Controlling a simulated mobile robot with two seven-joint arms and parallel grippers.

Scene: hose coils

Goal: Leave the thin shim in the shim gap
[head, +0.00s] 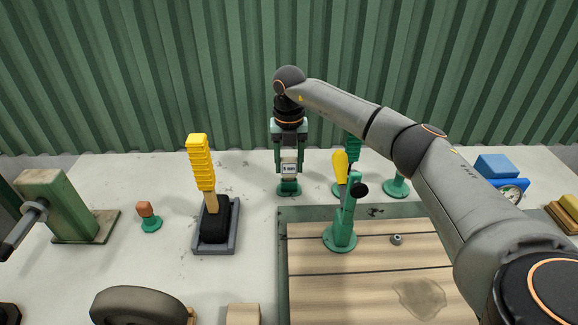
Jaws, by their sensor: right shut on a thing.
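My right gripper (289,168) points down at the back middle of the bench, its fingers shut on a small pale block with a dark-printed white label (289,170). This may be the thin shim; the print is too small to read surely. The block is directly over a round green base (289,189), and I cannot tell whether it touches the base or stands in a gap. No shim gap can be made out clearly. My left gripper is not in view.
A yellow-handled brush (202,165) stands in a dark holder (228,245) to the left. A green stand (342,235) with a black knob is in front, on the right. A green machine block (55,205) and a dark wheel (140,305) are at left. The wooden board (330,285) is mostly clear.

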